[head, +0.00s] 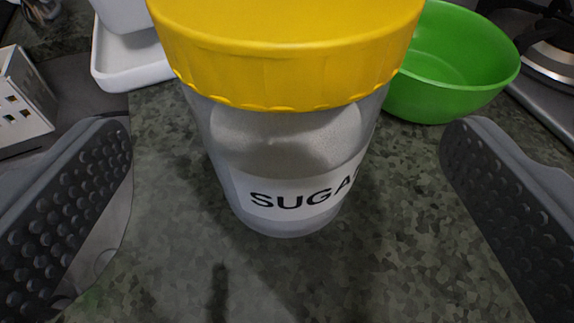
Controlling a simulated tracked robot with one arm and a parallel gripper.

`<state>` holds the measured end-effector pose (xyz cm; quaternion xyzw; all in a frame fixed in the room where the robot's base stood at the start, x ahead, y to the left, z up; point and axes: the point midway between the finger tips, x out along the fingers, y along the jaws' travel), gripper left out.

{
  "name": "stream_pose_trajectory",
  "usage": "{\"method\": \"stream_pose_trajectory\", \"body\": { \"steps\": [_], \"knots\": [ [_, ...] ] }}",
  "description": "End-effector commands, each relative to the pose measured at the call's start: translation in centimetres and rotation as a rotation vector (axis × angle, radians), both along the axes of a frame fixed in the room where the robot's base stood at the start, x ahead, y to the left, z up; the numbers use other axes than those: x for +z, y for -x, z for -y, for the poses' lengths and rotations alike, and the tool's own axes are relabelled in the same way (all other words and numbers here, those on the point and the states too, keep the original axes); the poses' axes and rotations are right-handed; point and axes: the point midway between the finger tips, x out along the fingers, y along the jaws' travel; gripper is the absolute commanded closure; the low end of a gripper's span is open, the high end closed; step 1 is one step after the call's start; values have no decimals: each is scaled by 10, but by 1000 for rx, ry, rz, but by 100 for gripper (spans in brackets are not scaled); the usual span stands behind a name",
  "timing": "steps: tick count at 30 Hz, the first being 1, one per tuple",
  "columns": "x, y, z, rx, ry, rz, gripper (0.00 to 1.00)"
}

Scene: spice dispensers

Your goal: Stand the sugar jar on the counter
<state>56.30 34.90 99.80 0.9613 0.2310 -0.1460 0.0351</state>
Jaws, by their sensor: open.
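The sugar jar (285,150) stands upright on the dark speckled counter (330,275) in the middle of the head view. It has a yellow lid (285,50), clear walls with pale contents, and a white label reading "SUGA", the rest turned out of sight. The top of the lid is cut off by the frame's upper edge. My gripper (285,215) is open, with one dark studded finger at the left and one at the right. The jar is between and slightly beyond the fingers, with clear gaps on both sides, and neither finger touches it.
A green bowl (455,60) sits close behind the jar on the right. A white tray-like object (125,60) is behind left, and a white slotted holder (22,100) is at the far left. A stove (545,75) edges the right. Counter in front of the jar is clear.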

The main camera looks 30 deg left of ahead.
Motion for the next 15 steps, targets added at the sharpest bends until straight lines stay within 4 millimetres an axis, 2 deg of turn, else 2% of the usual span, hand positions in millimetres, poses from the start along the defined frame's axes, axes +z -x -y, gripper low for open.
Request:
{"method": "stream_pose_trajectory", "body": {
  "steps": [6,15],
  "knots": [
    [11,27,14,1,1,3,6],
    [16,46,24,1,1,2,6]
  ]
}}
